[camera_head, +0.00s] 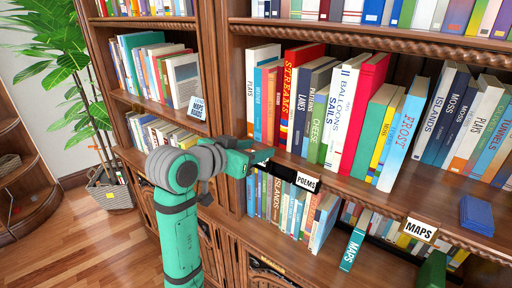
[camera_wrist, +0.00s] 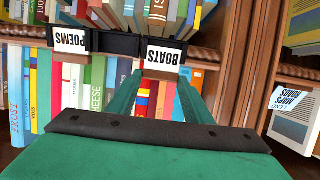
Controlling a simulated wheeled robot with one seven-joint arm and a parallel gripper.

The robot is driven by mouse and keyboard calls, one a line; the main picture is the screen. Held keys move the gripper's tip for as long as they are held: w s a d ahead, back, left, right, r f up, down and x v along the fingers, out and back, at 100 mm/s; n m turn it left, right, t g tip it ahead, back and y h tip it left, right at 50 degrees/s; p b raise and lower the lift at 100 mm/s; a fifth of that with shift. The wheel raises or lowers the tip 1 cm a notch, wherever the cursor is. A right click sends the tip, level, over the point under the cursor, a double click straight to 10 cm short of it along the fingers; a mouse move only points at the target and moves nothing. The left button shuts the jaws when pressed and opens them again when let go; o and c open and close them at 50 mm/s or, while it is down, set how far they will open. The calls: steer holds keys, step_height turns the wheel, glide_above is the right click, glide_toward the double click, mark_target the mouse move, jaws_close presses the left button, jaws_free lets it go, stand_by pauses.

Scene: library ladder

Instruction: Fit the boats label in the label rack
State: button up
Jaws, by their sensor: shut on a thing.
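The boats label (camera_wrist: 163,57) is a white card with black letters, upside down in the wrist view, on a wood-coloured block. My gripper (camera_wrist: 160,77) has its two green fingers on either side of this block and is shut on it. The label rack (camera_wrist: 124,45) is a black strip along the shelf edge. In the head view my gripper (camera_head: 262,155) is at the shelf edge and hides the boats label. The poems label (camera_head: 307,181) sits in the rack to its right.
Books fill the shelves above and below the rack. A wooden upright (camera_head: 222,90) stands left of the rack. A potted plant (camera_head: 109,187) stands on the floor.

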steer(key=shift+f, duration=0.35)
steer(key=o, duration=1.5)
steer(key=shift+s, duration=0.1)
steer(key=shift+o, duration=0.2)
steer(key=shift+a, duration=0.15)
steer(key=v, duration=1)
steer(key=shift+s, duration=0.35)
steer(key=shift+a, duration=0.1)
